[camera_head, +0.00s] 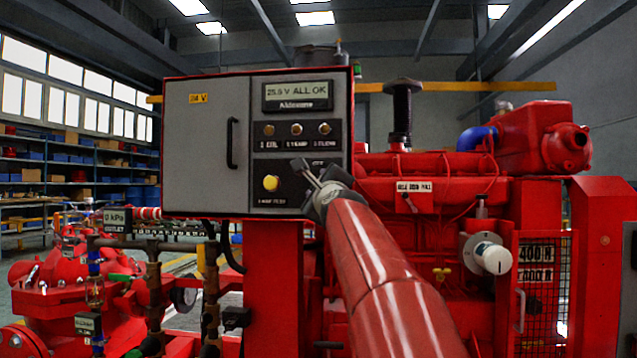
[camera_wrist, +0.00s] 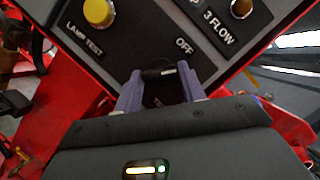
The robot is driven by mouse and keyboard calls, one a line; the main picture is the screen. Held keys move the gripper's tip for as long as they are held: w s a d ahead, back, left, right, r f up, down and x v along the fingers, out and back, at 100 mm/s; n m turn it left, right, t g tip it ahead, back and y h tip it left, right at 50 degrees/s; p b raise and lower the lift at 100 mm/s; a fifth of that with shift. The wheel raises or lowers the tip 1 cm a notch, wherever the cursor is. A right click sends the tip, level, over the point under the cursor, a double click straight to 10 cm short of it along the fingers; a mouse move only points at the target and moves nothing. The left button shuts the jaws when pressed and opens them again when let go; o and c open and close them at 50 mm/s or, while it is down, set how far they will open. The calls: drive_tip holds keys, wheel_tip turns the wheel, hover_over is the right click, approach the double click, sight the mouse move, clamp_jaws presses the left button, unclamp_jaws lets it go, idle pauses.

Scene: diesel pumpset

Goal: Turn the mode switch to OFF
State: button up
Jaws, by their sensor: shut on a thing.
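The mode switch (camera_wrist: 161,73) is a black knob with a short white mark, seen in the wrist view. My gripper (camera_wrist: 160,82) is shut on it, with one purple-grey finger on each side. The white mark lies toward the knob's right end in the picture. The word OFF (camera_wrist: 184,46) is above and right of the knob; the mark does not clearly line up with it. In the head view my gripper (camera_head: 307,176) is at the lower right of the control panel (camera_head: 205,110), and hides the switch.
A yellow lamp test button (camera_wrist: 99,12) is left of the switch; it also shows in the head view (camera_head: 270,183). A row of brass-coloured knobs (camera_head: 297,129) sits above, under the display (camera_head: 298,92) reading "ALL OK". The red engine (camera_head: 430,185) is close on the right.

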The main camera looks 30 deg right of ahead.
drive_tip(key=shift+r+n+g+y+p, duration=0.15)
drive_tip(key=shift+n+g+y+p, duration=0.3)
drive_tip(key=shift+n+p, duration=0.9)
drive_tip(key=shift+r+n+g+y+p, duration=0.2)
drive_tip(key=shift+n+g+p, duration=0.5)
drive_tip(key=shift+n, duration=1.15)
drive_tip(key=shift+f+y, duration=0.15)
drive_tip(key=shift+y, duration=0.1)
drive_tip(key=o, duration=1)
drive_tip(key=shift+s, duration=0.1)
drive_tip(key=s, duration=0.2)
drive_tip(key=s+a, duration=0.1)
drive_tip(key=s, duration=0.4)
drive_tip(key=shift+s+a+b, duration=0.25)
drive_tip(key=shift+b, duration=0.1)
